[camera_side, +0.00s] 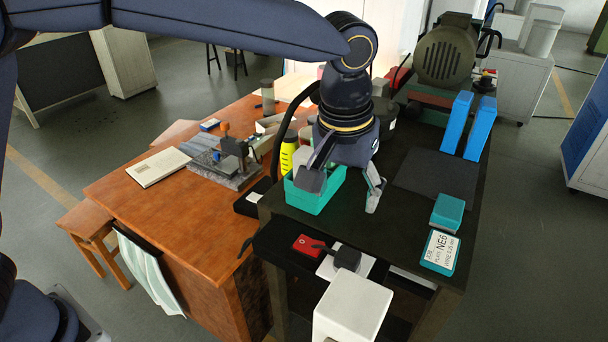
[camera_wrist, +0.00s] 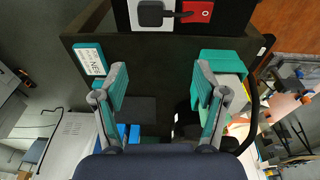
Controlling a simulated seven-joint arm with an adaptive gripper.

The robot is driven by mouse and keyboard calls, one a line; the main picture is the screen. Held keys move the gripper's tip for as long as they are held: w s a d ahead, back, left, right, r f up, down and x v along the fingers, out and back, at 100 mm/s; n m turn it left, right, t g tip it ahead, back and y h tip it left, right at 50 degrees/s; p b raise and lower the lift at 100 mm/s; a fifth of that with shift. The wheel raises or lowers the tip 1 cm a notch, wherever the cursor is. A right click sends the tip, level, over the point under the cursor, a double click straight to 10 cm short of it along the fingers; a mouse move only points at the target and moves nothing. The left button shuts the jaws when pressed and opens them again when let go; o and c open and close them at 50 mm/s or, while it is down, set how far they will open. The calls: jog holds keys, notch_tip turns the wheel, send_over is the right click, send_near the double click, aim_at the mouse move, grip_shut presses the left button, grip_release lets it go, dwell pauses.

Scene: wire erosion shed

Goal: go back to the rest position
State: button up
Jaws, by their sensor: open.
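My gripper (camera_side: 342,186) is open above the dark bench (camera_side: 290,218), with its fingers pointing down. In the wrist view my gripper (camera_wrist: 160,90) shows its two fingers wide apart, with only the bare dark bench top between them. A teal open bin (camera_side: 318,196) stands just left of the fingers in the side view, partly hidden by one finger. In the wrist view the bin (camera_wrist: 222,56) is beside the right finger. I cannot tell whether that finger touches it.
A labelled teal box (camera_side: 440,252), a small teal block (camera_side: 448,210) and two blue upright pieces (camera_side: 468,125) stand on the right. A motor (camera_side: 445,52) is at the back. A wooden desk (camera_side: 120,190) with a book (camera_side: 158,167) adjoins on the left. A black cable (camera_side: 283,130) arches near my gripper.

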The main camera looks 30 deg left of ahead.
jog(key=s+a+r+n+t, duration=0.1)
jog(key=s+a+r+n, duration=0.1)
jog(key=a+r, duration=0.6)
jog(key=s+a+r+n+t, duration=0.1)
jog(key=s+a+r+t, duration=0.3)
jog(key=a, duration=0.9)
jog(key=s+a+g, duration=0.1)
jog(key=s+a, duration=0.5)
jog(key=a, duration=0.1)
jog(key=s+a+f+m, duration=0.1)
jog(key=s+f+m, duration=0.2)
jog(key=s+f, duration=0.4)
jog(key=shift+a+f+m, duration=0.3)
jog(key=shift+a+f, duration=0.05)
jog(key=shift+f, duration=0.35)
